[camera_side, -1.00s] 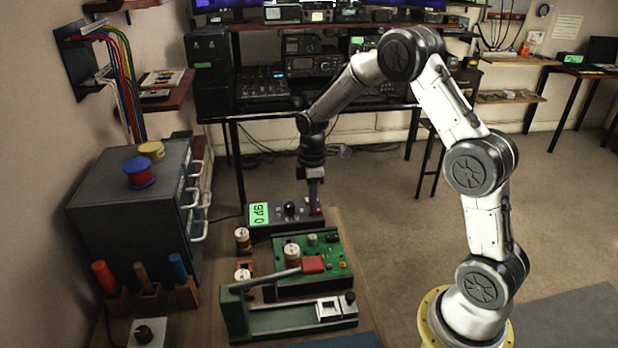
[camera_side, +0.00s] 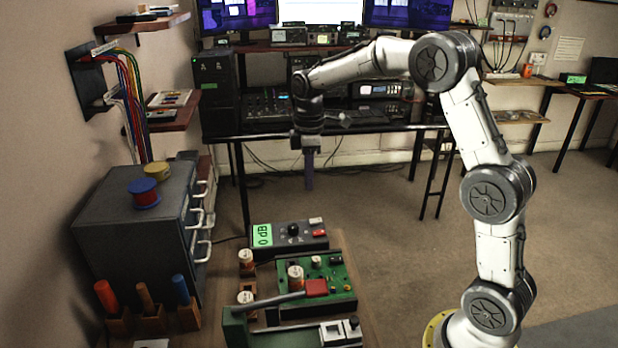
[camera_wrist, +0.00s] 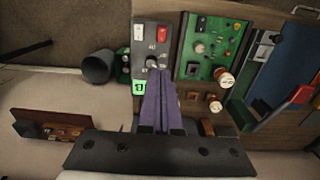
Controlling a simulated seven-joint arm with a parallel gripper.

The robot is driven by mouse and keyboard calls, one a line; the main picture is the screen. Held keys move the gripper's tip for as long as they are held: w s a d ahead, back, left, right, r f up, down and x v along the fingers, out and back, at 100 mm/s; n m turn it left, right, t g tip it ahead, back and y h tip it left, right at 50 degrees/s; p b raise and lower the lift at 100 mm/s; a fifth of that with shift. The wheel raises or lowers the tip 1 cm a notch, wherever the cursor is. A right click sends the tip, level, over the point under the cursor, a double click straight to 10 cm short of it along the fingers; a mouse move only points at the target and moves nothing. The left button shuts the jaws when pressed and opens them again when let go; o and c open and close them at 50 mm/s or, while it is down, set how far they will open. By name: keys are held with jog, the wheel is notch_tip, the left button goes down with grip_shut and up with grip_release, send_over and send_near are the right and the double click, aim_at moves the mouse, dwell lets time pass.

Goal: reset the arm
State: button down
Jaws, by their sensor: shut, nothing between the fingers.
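My gripper (camera_side: 309,168) is shut and empty, pointing straight down in the air above and behind the tuner box. In the wrist view its purple fingers (camera_wrist: 160,100) lie together and overlap part of the tuner box. The tuner box (camera_side: 276,242) is dark grey with a lit green display (camera_side: 262,236) reading "0 dB", a black knob (camera_side: 293,230), a red button (camera_side: 319,233) and a white button (camera_side: 315,221). In the wrist view the box (camera_wrist: 150,45) also shows a white button (camera_wrist: 138,33) and a red button (camera_wrist: 162,33). The fingers are apart from the box.
A grey drawer cabinet (camera_side: 130,235) with spools is at left. A desk with monitors (camera_side: 307,11) is behind. The air around my gripper is clear.

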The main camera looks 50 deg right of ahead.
jog(key=shift+a, duration=0.1)
jog(key=s+a+r+t, duration=0.2)
jog(key=s+a+r, duration=0.2)
jog(key=s+r, duration=0.3)
jog(key=s+a+r+t, duration=0.2)
jog(key=s+a+r, duration=0.1)
jog(key=s+r, duration=0.35)
jog(key=s+a+f+m, duration=0.1)
jog(key=s+f+m, duration=0.2)
jog(key=s, duration=0.4)
jog(key=s+a+f+m+t, duration=0.1)
jog(key=s+f+m, duration=0.3)
jog(key=s+m, duration=0.2)
jog(key=shift+s+a+f+t, duration=0.25)
jog(key=shift+s+a+t, duration=0.1)
jog(key=shift+s, duration=0.25)
